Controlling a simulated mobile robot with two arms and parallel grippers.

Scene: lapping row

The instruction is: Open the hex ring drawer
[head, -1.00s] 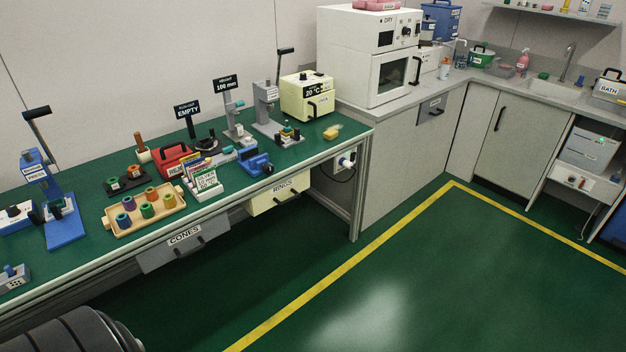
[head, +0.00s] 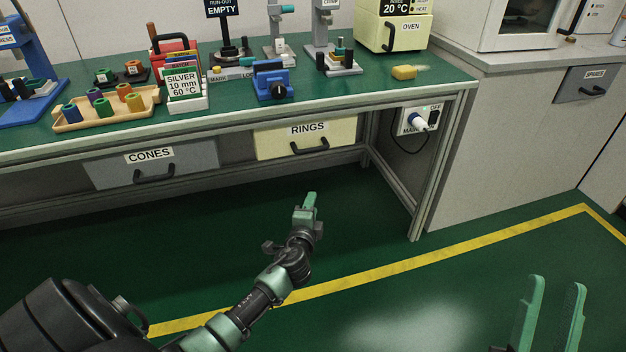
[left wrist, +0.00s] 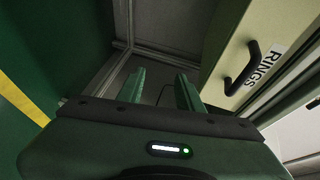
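The cream drawer labelled RINGS (head: 274,147) sits under the workbench, its front looking flush and shut. Its black bar handle (head: 310,147) is on the front below the label. In the left wrist view the drawer (left wrist: 262,48) is at the right with its handle (left wrist: 243,68). My left gripper (head: 309,202) is in front of and below the drawer, apart from the handle. Its two green fingers (left wrist: 162,88) are spread with nothing between them. My right gripper (head: 556,300) is at the lower right, fingers apart and empty, far from the drawer.
A grey CONES drawer (head: 200,163) is left of it. The bench top (head: 225,113) carries a tray of coloured rings (head: 68,123), a card holder (head: 188,104) and a blue vise (head: 272,82). A bench leg (head: 430,175) and a plug box (head: 417,118) stand to the right. The floor in front is clear.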

